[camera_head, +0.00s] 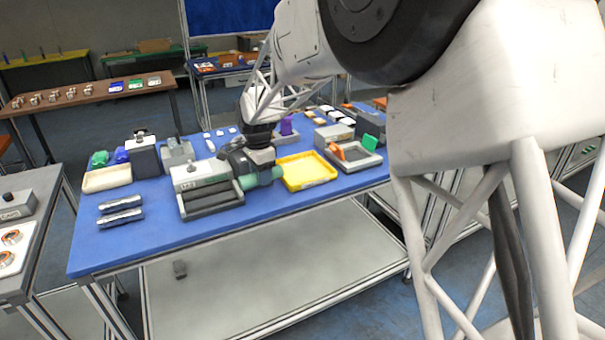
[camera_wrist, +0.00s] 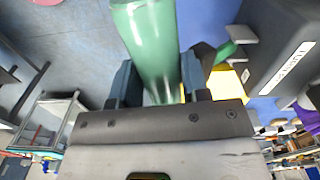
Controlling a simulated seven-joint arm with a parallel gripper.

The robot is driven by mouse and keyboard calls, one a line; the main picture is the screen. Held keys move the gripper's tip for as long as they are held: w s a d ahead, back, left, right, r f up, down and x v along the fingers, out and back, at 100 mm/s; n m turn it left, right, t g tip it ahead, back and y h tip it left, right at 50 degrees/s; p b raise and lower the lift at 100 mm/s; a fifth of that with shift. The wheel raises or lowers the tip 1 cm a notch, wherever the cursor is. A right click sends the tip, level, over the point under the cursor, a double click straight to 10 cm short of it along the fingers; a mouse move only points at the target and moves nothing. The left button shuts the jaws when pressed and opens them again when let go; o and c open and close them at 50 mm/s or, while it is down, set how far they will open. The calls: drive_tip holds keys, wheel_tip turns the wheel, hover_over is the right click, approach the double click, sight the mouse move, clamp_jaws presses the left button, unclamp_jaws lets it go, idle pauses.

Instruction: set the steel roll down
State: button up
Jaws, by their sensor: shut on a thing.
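My gripper (camera_head: 260,160) is over the middle of the blue table, beside a grey-and-white machine with dark rollers (camera_head: 208,186). In the wrist view my gripper (camera_wrist: 158,75) is shut on a smooth green cylinder (camera_wrist: 148,35), the roll, which sticks out past the fingers. Its green end (camera_head: 272,174) also shows in the head view, between the machine and the yellow tray (camera_head: 307,170). Whether the roll touches anything below is unclear. Two bare silver rolls (camera_head: 120,210) lie at the table's left.
A grey tray with orange and green pieces (camera_head: 355,155) stands to the right. A cream tray (camera_head: 107,178) and a black-and-white device (camera_head: 144,155) stand at the left. A dark box with a white label (camera_wrist: 285,55) is close in the wrist view. The table's front left is clear.

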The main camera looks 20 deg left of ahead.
drive_tip(key=w+d, duration=0.9)
drive_tip(key=w, duration=0.1)
drive_tip(key=w+d+f+m, duration=0.1)
drive_tip(key=d+f, duration=0.2)
drive_tip(key=f, duration=0.2)
drive_tip(key=shift+d+f, duration=0.15)
drive_tip(key=shift+f, duration=0.05)
drive_tip(key=shift+w, duration=0.15)
hover_over(303, 172)
drive_tip(key=shift+f, duration=0.75)
drive_tip(key=shift+f, duration=1.7)
drive_tip(key=shift+f, duration=0.2)
